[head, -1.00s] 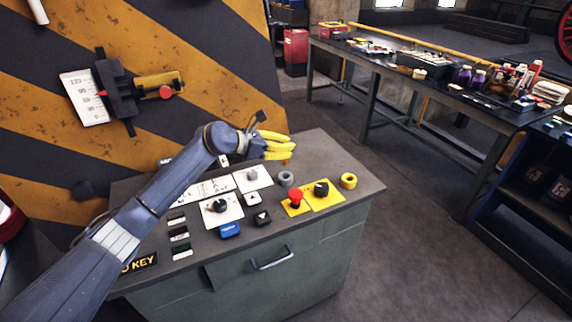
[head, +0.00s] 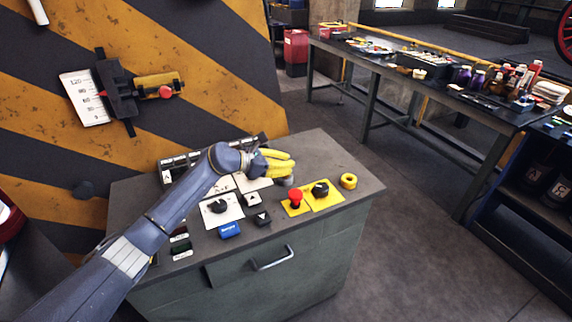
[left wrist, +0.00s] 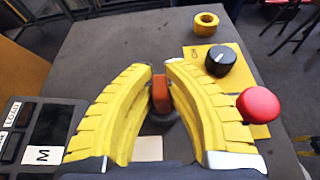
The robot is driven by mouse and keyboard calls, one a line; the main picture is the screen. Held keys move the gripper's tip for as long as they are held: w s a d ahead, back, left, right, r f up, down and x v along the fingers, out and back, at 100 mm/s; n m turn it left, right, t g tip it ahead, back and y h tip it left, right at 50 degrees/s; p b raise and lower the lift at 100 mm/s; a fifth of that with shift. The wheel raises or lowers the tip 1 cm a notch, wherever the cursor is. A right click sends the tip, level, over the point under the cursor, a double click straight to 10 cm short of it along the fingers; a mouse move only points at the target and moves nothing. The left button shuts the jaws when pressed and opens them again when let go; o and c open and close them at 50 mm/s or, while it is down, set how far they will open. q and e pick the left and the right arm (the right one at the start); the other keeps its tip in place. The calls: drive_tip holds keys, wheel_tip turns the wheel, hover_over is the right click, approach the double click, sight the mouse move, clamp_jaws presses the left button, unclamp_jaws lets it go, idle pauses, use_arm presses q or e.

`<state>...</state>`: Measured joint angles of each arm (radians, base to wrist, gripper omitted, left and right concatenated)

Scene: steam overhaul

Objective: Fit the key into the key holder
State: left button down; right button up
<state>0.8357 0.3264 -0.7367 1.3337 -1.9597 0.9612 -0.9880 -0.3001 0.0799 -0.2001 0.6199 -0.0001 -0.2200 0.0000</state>
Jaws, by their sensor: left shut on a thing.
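My left gripper (head: 284,163) has yellow fingers and is low over the control desk. In the left wrist view its fingertips (left wrist: 160,70) are shut on an orange-brown piece, which I take to be the key (left wrist: 160,92). A dark grey round holder (left wrist: 162,122) shows below the key in that view. In the head view, the grey holder (head: 284,181) is just under the fingers and partly hidden by them. The key is hidden in the head view. I cannot tell whether it is inside the holder or just above it. My right gripper is not in view.
Close by on the desk (head: 325,152) are a red mushroom button (head: 295,196), a black knob (head: 320,188) on a yellow plate, and a yellow ring (head: 348,181). A blue button (head: 229,230) is nearer the front. The desk's back right corner is clear.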

use_arm(q)
drive_tip(key=shift+f, duration=0.3)
drive_tip(key=c, duration=1.4)
unclamp_jaws()
drive_tip(key=shift+c, duration=0.2)
drive_tip(key=shift+r, duration=0.25)
drive_tip(key=v, duration=1.2)
drive_tip(key=shift+w+r, duration=0.1)
